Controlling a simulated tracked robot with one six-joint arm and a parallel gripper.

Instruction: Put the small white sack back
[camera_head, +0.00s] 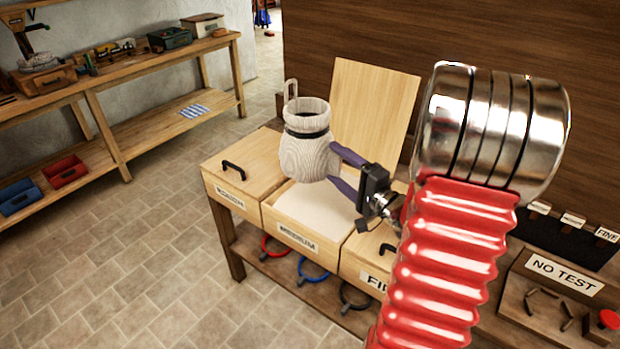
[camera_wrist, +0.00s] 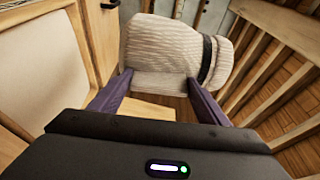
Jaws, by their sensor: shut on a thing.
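A small whitish sack (camera_head: 306,152) with a dark band round its neck and an open, dark mouth is held upright in the head view. My gripper (camera_head: 338,165) is shut on its side from the right, with purple fingers. The sack appears above the open bin labelled MEDIUM (camera_head: 292,236), which shows a pale inside; the height between them is hard to tell. In the wrist view the sack (camera_wrist: 162,45) lies between both fingers (camera_wrist: 158,82), its banded neck to the right. The sack's far side is hidden.
The bin's wooden lid (camera_head: 372,112) stands raised behind it. Closed handled bins flank it, a left one (camera_head: 236,166) and a right one labelled FINE, partly hidden by my arm. A shelf bench (camera_head: 130,75) stands at left. A NO TEST box (camera_head: 562,275) is at right. Tiled floor is clear.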

